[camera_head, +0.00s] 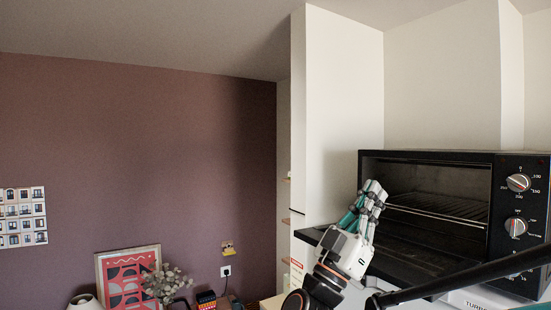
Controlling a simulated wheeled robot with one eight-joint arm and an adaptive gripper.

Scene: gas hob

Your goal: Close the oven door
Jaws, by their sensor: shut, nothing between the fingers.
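The black toaster oven (440,155) stands at the right, with its cavity and wire rack (440,206) in view. Its dark door (398,268) is folded down, and its far left corner shows left of my gripper. My gripper (374,190) is shut and empty, pointing up in front of the left side of the oven opening. It hides part of the door and of the opening's left edge. I cannot tell whether it touches the door. A dark bar crosses in front at the lower right and hides part of the oven's lower front.
Control knobs (517,183) line the oven's right side. A white wall column (340,110) stands behind and left of the oven. Farther left and low are a red framed print (127,280), a plant (166,284) and a wall socket (226,271). Space above the oven is clear.

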